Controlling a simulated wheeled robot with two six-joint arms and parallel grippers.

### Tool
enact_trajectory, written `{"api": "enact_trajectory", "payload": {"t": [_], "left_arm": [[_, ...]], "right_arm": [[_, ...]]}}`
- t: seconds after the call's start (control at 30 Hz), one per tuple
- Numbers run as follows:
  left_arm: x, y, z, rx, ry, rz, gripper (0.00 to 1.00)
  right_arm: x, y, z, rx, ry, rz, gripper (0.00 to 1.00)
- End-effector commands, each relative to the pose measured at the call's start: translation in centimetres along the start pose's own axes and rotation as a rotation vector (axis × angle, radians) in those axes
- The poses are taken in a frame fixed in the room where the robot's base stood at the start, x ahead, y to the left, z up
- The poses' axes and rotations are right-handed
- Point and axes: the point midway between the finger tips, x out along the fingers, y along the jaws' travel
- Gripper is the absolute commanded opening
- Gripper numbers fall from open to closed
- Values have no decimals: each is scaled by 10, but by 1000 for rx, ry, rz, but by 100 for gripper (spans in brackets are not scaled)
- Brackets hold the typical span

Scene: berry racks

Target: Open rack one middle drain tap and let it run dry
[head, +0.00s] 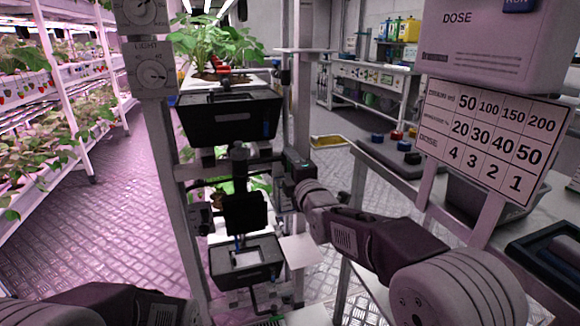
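Rack one (167,150) stands in front of me, with a plant shelf on top, a black trough (228,120) below it and a smaller black tray (245,275) lower down. My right arm reaches in from the right. Its gripper (243,212) is a dark shape in front of the rack's middle level, between the trough and the tray. Its fingers blend with dark parts behind, so I cannot tell whether they are open or touching a tap. The middle drain tap is not clear; a small blue part shows beside the gripper. My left arm is low at left, its gripper out of view.
Plant shelves (60,85) line the left. The metal floor (90,235) between them and the rack is clear.

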Motion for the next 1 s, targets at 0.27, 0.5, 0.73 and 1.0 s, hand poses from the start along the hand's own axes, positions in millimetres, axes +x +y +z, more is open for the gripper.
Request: {"api": "enact_trajectory", "payload": {"t": [0.27,0.5,0.73,1.0], "left_arm": [[0,0,0,0,0,0,36],[-6,0,-1,0,0,0,36],[-17,0,-2,0,0,0,36],[-22,0,-2,0,0,0,36]], "right_arm": [[0,1,0,2,0,2,73],[-17,4,0,2,0,3,73],[-63,4,0,2,0,2,73],[-91,0,0,2,0,1,73]]}}
